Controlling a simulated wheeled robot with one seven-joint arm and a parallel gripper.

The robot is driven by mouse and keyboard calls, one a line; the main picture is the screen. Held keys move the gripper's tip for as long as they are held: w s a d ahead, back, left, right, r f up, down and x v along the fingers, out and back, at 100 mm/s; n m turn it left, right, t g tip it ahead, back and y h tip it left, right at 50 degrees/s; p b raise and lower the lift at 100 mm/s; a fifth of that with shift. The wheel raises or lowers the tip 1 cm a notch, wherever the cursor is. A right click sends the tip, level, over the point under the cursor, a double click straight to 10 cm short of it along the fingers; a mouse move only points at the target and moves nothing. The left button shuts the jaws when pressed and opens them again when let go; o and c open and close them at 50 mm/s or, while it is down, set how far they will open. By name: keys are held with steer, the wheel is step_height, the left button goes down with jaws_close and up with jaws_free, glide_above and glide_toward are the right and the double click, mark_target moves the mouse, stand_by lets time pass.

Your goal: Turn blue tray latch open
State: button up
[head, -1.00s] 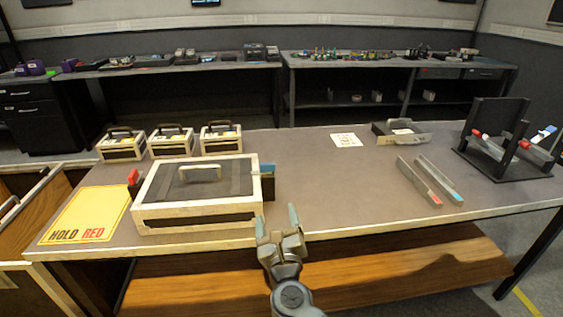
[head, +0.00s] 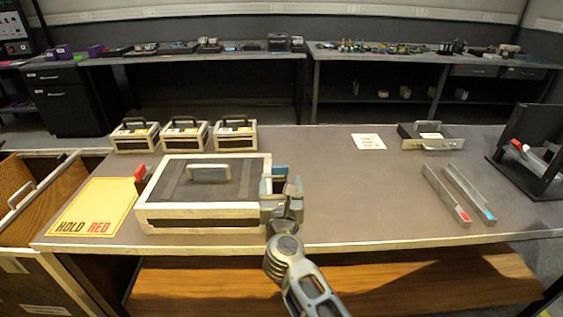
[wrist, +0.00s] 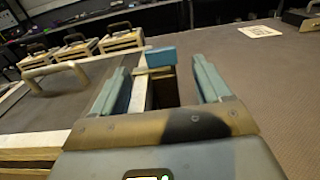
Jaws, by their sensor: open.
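The large case (head: 200,222) with pale edges and a dark lid stands at the table's left front. The blue tray latch (head: 280,171) is at its right side. In the wrist view the blue latch (wrist: 161,57) shows as a blue block on a dark upright body, between the two fingers and a little beyond their tips. My gripper (head: 281,187) is open at the case's right end, one finger to each side of the latch. In the wrist view my gripper (wrist: 165,85) shows clear gaps beside the latch; contact cannot be told. A red latch (head: 140,173) is at the case's left side.
A yellow card (head: 92,205) reading "HOLD RED" lies left of the case. Several small cases (head: 184,138) stand behind it. Two metal channels (head: 458,193), a grey tray (head: 431,142) and a black rack (head: 530,160) are to the right. The table's middle is clear.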

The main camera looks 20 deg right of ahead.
mark_target(280, 168)
steer(key=shift+b+x, duration=0.6)
steer(key=shift+x, duration=3.4)
steer(key=c, duration=1)
steer(key=shift+o, duration=0.2)
